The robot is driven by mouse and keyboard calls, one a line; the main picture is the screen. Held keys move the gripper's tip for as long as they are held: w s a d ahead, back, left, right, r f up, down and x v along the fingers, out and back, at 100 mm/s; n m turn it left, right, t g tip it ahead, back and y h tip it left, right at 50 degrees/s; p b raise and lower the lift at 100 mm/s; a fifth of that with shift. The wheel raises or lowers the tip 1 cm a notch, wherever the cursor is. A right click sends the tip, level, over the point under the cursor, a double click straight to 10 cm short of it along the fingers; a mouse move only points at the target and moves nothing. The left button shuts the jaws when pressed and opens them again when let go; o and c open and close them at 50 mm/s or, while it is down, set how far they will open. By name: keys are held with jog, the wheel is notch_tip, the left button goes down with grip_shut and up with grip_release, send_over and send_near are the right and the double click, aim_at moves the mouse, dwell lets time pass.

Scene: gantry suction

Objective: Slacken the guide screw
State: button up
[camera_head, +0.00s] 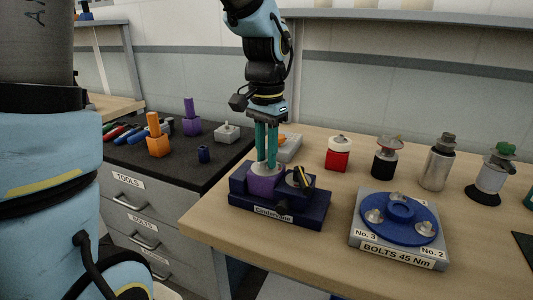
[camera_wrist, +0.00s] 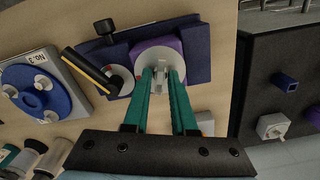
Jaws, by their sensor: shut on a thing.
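The dark blue fixture (camera_head: 283,212) with a label on its front, only partly legible, stands on the near left of the wooden bench. A purple block (camera_head: 264,186) with a grey round top sits on its left part. My gripper (camera_head: 266,163) points down at this block with its teal fingers. In the wrist view my gripper (camera_wrist: 160,75) is shut on a small pale grey piece, seemingly the guide screw (camera_wrist: 160,77), on the purple block (camera_wrist: 150,49). The fingers hide part of it. A black and yellow lever (camera_wrist: 93,68) on a grey dial sits beside the block.
A grey plate (camera_head: 356,237) labelled BOLTS 45 Nm carries a blue flange (camera_head: 398,228) with bolts. A red-based part (camera_head: 338,156) and several canisters stand behind. A black-topped drawer cabinet (camera_head: 130,172) at left holds orange and purple tools and loose pieces.

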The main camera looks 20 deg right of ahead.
grip_shut()
jog(key=shift+n, duration=0.3)
jog(key=n, duration=0.2)
jog(key=shift+n+p, duration=0.35)
jog(key=shift+n, duration=1.85)
jog(key=o, duration=0.8)
grip_release()
